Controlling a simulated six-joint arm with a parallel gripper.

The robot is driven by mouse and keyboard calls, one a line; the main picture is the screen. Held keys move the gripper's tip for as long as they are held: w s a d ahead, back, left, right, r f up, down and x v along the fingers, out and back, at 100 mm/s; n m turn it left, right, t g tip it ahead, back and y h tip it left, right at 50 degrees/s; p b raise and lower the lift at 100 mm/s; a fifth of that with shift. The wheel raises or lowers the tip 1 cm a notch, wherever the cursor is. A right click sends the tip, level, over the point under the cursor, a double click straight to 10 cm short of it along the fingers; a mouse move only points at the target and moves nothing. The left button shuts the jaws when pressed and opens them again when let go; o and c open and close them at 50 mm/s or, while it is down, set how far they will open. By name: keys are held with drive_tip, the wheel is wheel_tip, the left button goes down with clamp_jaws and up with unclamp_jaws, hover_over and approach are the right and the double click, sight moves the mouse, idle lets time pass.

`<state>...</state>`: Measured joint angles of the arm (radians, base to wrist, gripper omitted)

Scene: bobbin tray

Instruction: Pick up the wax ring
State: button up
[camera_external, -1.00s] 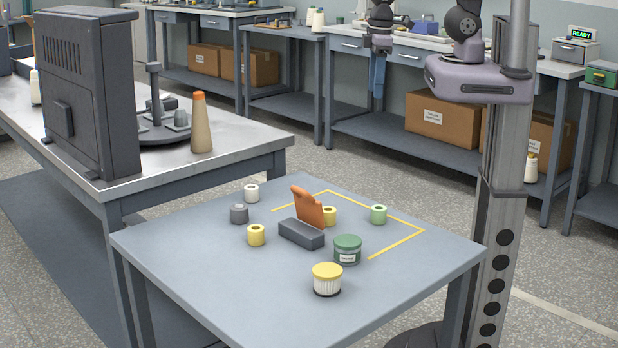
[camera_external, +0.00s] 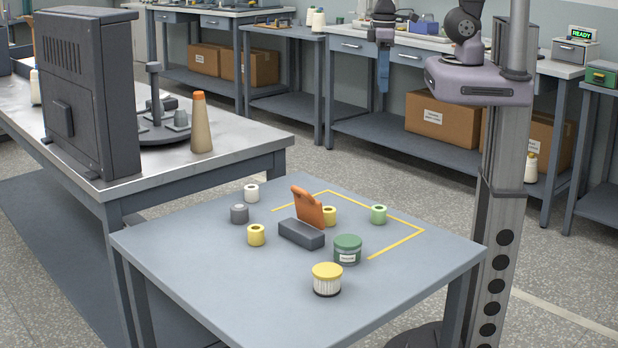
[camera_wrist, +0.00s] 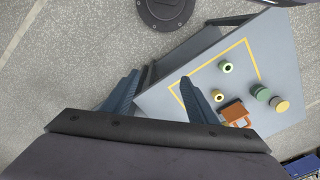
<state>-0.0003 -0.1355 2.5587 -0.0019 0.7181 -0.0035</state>
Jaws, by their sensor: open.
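No object is plainly a wax ring, and I cannot tell which one it is. The wrist view shows the light green (camera_wrist: 226,67) and a yellow one (camera_wrist: 217,96). My gripper (camera_external: 383,78) points down, open and empty, well away from them; its fingers (camera_wrist: 160,92) are spread in the wrist view.
A yellow line (camera_external: 395,243) marks the table's far right. The table's front left is clear.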

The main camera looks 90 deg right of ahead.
drive_tip(key=w+a+f+m+t+h+b, duration=0.1)
drive_tip(key=w+a+f+b, duration=0.1)
drive_tip(key=w+f+b, duration=0.45)
drive_tip(key=w+a+f+t+b, duration=0.1)
drive_tip(key=w+a+f+b, duration=0.2)
drive_tip(key=w, duration=0.7)
drive_tip(key=m+t+b, duration=0.2)
drive_tip(key=m+b, duration=0.1)
drive_tip(key=b, duration=0.7)
approach(251, 187)
wheel_tip(251, 187, down, 2)
drive_tip(key=shift+w+a+p+x, duration=0.15)
drive_tip(key=shift+p+x, duration=0.5)
drive_tip(key=shift+x, duration=1.2)
drive_tip(key=shift+w+a+p+x, duration=0.15)
drive_tip(key=shift+p+x, duration=0.5)
drive_tip(key=shift+x, duration=1.25)
drive_tip(key=shift+a+r, duration=0.1)
drive_tip(key=shift+c, duration=0.7)
drive_tip(key=c, duration=1)
